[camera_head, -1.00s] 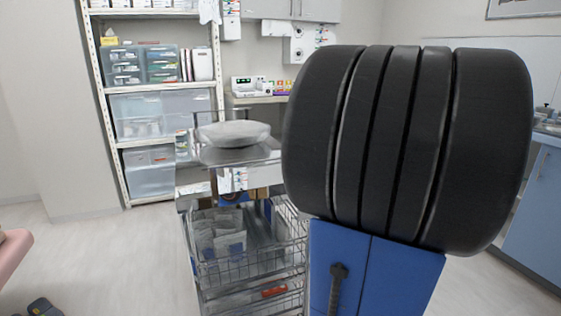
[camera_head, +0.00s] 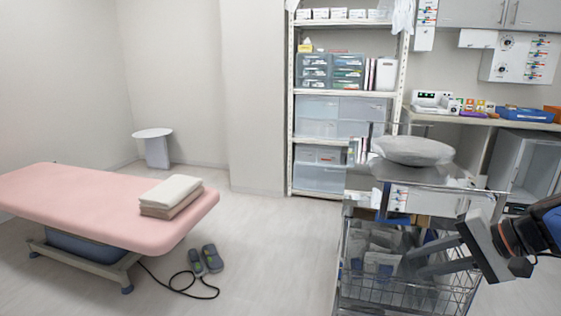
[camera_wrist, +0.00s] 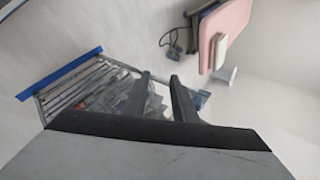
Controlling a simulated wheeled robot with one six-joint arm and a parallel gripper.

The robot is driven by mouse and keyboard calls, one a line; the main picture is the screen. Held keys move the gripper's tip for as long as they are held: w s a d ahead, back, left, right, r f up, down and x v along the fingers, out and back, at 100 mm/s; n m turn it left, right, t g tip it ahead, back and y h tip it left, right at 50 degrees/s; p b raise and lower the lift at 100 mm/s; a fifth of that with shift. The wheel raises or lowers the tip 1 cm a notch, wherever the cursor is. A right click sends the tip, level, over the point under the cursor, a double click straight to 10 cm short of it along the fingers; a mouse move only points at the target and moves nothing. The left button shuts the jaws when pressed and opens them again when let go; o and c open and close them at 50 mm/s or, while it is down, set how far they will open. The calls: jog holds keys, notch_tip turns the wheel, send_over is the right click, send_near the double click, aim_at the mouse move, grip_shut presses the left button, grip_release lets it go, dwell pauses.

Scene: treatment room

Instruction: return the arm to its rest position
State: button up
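My gripper (camera_head: 416,262) is at the lower right of the head view, in front of the wire basket of a metal trolley (camera_head: 440,186). Its two dark fingers are parted, with nothing held between them. In the wrist view the fingers (camera_wrist: 160,76) also stand apart with a clear gap. The trolley's basket (camera_wrist: 95,90) shows behind them there. I cannot tell whether the fingertips touch the basket. Part of my arm is cut off by the right edge of the head view.
A clear-wrapped bowl-shaped thing (camera_head: 413,150) sits on the trolley top. A pink treatment bed (camera_head: 85,205) with folded towels (camera_head: 171,192) stands left, a foot pedal (camera_head: 212,258) on the floor beside it. Shelving (camera_head: 292,120) stands behind. Floor between bed and trolley is mostly free.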

jog(key=s+a+f+n+g+h, duration=0.1)
jog(key=s+a+f+n+h, duration=0.2)
jog(key=s+f+n+h, duration=0.4)
jog(key=s+n, duration=0.1)
jog(key=s, duration=0.2)
jog(key=shift+n, duration=0.4)
